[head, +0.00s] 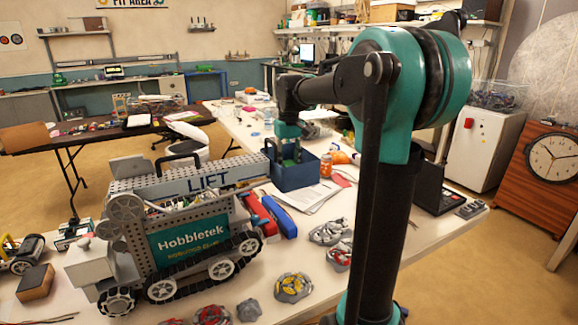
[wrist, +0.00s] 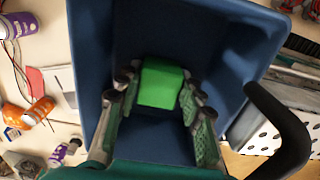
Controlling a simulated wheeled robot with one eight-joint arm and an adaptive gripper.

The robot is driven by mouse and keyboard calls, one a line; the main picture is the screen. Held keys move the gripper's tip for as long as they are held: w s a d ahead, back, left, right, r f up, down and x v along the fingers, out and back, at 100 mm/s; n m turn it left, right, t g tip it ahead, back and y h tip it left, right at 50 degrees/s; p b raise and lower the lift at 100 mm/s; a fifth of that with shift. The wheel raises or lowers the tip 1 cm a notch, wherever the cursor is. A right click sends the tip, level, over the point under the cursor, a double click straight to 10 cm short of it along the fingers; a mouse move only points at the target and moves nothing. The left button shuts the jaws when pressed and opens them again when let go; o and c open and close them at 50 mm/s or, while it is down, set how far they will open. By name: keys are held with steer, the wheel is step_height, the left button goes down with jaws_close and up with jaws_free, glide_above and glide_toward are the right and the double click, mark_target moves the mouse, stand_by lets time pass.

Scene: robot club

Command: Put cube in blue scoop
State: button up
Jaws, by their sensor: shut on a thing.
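The blue scoop (head: 296,178) is a deep blue bin standing on the white table behind the Hobbletek robot in the head view. In the wrist view its rim and walls (wrist: 262,30) surround my gripper, and its dark inside lies below. A bright green cube (wrist: 160,84) sits between my fingertips. My gripper (wrist: 152,92) is shut on the cube, with a finger against each side. In the head view my gripper (head: 288,152) points down into the scoop's opening. I cannot tell whether the cube touches the scoop's floor.
A grey tracked robot marked Hobbletek (head: 190,238) stands just left of the scoop. Papers (head: 308,196) and an orange container (head: 326,165) lie to its right. A black curved handle (wrist: 285,130) rises beside the scoop. Several grey wheel parts lie near the table's front.

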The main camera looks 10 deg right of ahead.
mark_target(289, 163)
steer(key=shift+f, duration=0.15)
steer(key=o, duration=1.1)
step_height(289, 163, up, 12)
steer(key=shift+r, duration=0.2)
